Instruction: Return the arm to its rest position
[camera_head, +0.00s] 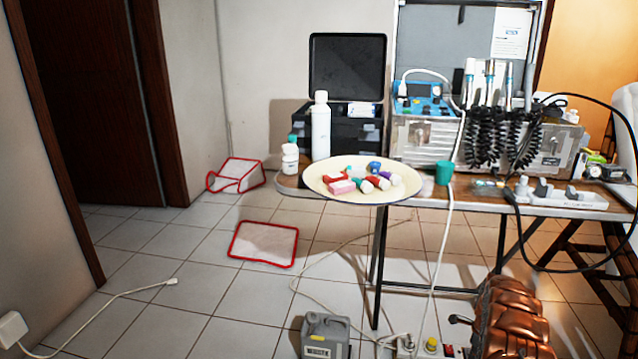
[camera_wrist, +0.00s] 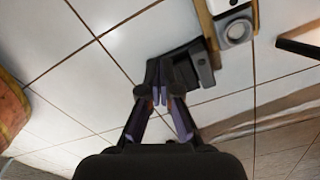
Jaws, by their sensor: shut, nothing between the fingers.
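My gripper (camera_wrist: 160,97) shows in the wrist view with its dark fingers together and nothing between them. It hangs over the tiled floor (camera_wrist: 85,70), and a dark grey object (camera_wrist: 203,66) lies just beyond the fingertips in the picture. I cannot tell how far apart they are. The head view shows neither my arm nor my gripper, so the arm's overall pose is hidden.
A table (camera_head: 430,200) holds a cream tray (camera_head: 318,190) of small coloured items, a white bottle (camera_head: 320,130) and a dental unit (camera_head: 430,140). A grey box (camera_head: 325,337) and copper-coloured machine (camera_head: 510,320) stand on the floor. Cables trail nearby; floor at left is mostly clear.

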